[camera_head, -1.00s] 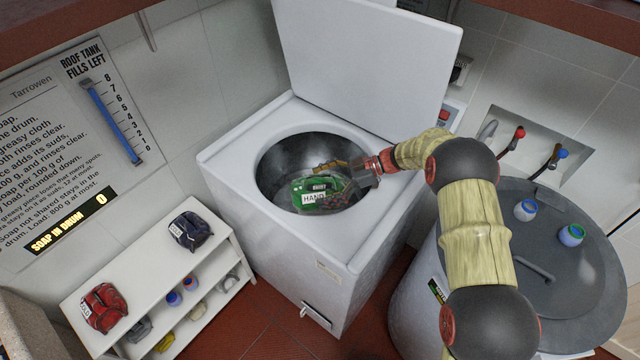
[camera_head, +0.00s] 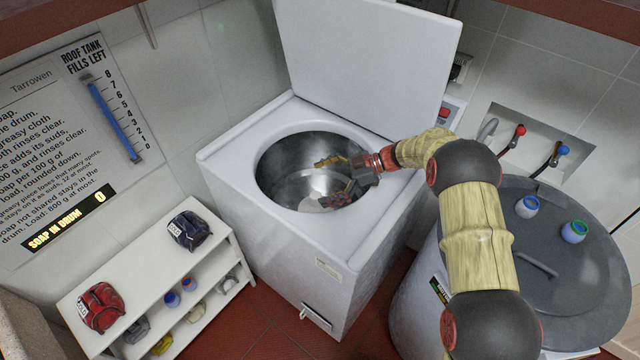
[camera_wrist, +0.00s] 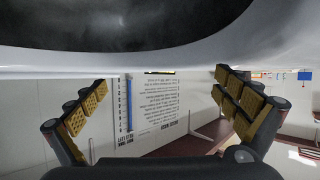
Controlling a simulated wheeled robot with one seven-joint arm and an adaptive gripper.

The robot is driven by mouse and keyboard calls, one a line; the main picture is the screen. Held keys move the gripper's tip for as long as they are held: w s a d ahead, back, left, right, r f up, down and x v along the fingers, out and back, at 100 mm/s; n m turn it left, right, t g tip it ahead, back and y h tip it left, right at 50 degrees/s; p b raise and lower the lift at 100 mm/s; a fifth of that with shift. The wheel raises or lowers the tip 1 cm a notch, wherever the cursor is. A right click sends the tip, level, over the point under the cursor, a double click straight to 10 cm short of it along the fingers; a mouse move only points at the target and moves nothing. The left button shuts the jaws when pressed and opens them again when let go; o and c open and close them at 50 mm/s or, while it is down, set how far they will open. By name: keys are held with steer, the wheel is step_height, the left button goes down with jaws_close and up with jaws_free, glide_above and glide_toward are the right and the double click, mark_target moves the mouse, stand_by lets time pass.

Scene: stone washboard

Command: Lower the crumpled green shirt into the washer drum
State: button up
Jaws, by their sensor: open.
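My gripper (camera_head: 326,181) is open over the mouth of the washer drum (camera_head: 280,183), one finger above the other in the head view. In the wrist view its two padded fingers (camera_wrist: 160,102) stand wide apart with nothing between them. The white washer (camera_head: 370,235) stands with its lid (camera_head: 365,60) up. The green shirt shows in neither current view. The lower part of the drum is cut off by its front rim, so I cannot see whether the shirt lies there. A pale patch (camera_head: 311,203) shows low in the drum; I cannot tell what it is.
A white shelf (camera_head: 150,265) at left holds a red bundle (camera_head: 101,306) and a dark blue bundle (camera_head: 189,230), with small jars below. A grey lidded tank (camera_head: 560,270) with two jars on top stands at right. The wall sign reads soap in drum 0.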

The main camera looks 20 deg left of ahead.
steer(key=f, duration=0.1)
steer(key=s+f, duration=0.1)
steer(key=f, duration=0.1)
steer(key=shift+s+d, duration=0.15)
steer(key=shift+d, duration=0.05)
step_height(320, 180, up, 13)
steer(key=w, duration=0.1)
steer(key=shift+w+a, duration=0.15)
steer(key=shift+a, duration=0.05)
steer(key=shift+f, duration=0.1)
